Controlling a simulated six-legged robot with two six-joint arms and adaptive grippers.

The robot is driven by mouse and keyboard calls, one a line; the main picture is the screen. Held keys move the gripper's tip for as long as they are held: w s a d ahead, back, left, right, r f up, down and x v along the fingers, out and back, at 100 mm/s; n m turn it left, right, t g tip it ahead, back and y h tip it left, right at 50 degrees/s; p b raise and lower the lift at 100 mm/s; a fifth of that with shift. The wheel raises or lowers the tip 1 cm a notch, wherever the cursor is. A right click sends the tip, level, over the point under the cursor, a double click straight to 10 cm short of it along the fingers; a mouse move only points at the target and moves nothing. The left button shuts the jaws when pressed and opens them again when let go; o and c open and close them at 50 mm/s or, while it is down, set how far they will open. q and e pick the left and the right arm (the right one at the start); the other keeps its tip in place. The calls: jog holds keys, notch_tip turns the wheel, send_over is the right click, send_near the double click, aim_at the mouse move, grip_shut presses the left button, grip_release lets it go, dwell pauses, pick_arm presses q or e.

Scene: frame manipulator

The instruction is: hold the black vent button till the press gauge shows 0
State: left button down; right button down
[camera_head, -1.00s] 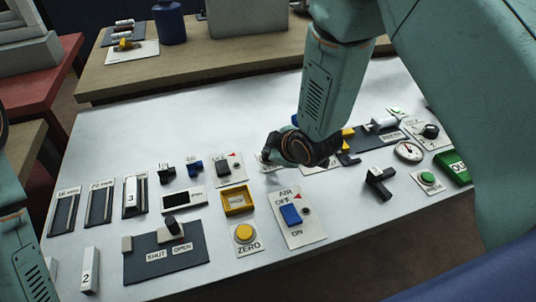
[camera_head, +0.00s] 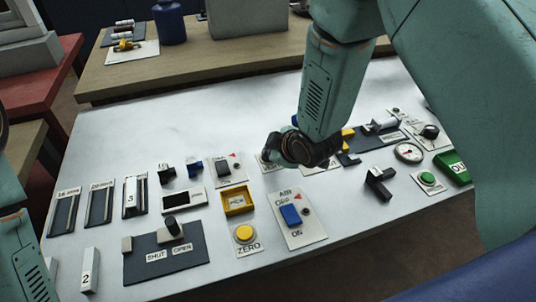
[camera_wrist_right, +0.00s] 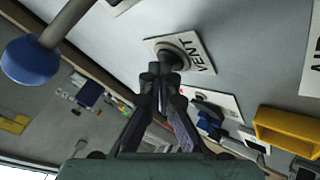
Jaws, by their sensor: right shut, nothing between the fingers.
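The black vent button (camera_wrist_right: 182,49) sits on a white plate lettered VENT (camera_wrist_right: 201,53) in the right wrist view. My right gripper (camera_wrist_right: 161,73) is shut and empty, its fingertips at the button and overlapping its near edge; I cannot tell whether they press it. In the head view my right gripper (camera_head: 296,150) covers the button, and only a corner of the plate (camera_head: 265,163) shows. The round white press gauge (camera_head: 408,152) is at the right of the panel; its needle is too small to read. My left arm is at the left edge, its gripper out of view.
A blue knob on a rod (camera_wrist_right: 31,61) stands close by in the wrist view. A yellow open frame (camera_head: 237,200), a blue AIR switch (camera_head: 291,214), a yellow ZERO button (camera_head: 244,232) and a green button (camera_head: 428,178) are on the panel. The panel's back left is clear.

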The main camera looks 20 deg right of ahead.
dwell(0.8)
jog(key=shift+r+p, duration=0.8)
jog(key=shift+r, duration=0.05)
jog(key=shift+w+r+p, duration=0.1)
jog(key=shift+r+p, duration=0.25)
jog(key=shift+r, duration=0.05)
notch_tip(320, 180, up, 4)
jog(key=p, duration=0.3)
jog(key=shift+r+p, duration=0.15)
jog(key=shift+p, duration=0.25)
